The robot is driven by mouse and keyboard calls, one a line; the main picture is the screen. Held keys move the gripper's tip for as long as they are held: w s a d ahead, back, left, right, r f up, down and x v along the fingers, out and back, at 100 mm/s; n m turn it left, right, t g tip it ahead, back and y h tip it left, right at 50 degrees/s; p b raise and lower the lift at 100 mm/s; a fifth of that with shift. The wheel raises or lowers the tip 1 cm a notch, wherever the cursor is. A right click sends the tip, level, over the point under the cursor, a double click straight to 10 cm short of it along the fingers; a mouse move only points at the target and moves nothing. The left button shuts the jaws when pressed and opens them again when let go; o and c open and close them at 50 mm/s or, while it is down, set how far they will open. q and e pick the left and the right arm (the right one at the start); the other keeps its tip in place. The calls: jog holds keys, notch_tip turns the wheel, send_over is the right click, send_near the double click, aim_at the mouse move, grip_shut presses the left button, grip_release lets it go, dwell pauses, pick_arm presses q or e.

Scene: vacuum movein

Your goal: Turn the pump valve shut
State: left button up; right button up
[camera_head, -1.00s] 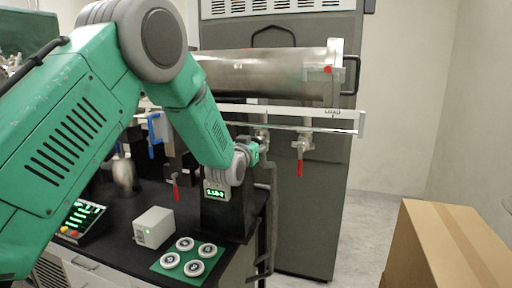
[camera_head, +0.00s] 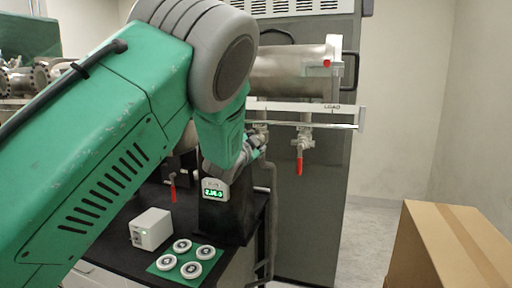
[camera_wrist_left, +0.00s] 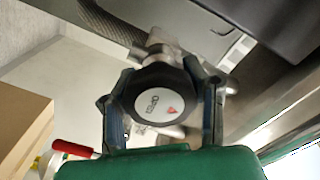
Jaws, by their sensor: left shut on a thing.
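The pump valve knob (camera_wrist_left: 158,98) is a dark round knob with a white face, lettering and a small red mark. It fills the middle of the left wrist view, with metal pipe fittings behind it. My left gripper (camera_wrist_left: 160,72) has one dark finger on each side of the knob and is shut on it. In the head view the left gripper (camera_head: 256,142) is small and partly hidden by my forearm, beside the pipework under the LOAD rail. The knob itself cannot be made out there. My right gripper is not in view.
A red-handled valve (camera_head: 302,150) hangs right of the gripper; another red handle (camera_head: 172,186) is at left. A gauge with a green readout (camera_head: 214,192) stands just below. A steel chamber (camera_head: 292,70) lies above. A cardboard box (camera_head: 450,245) is at lower right.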

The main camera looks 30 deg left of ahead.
pick_arm(q)
jog(key=shift+s+f+m, duration=0.1)
jog(key=shift+f+m, duration=0.5)
jog(key=shift+b, duration=0.3)
jog(key=o, duration=1.3)
jog(key=shift+a+r, duration=0.1)
jog(key=shift+r, duration=0.1)
jog(key=v, duration=0.7)
jog(key=shift+s, duration=0.15)
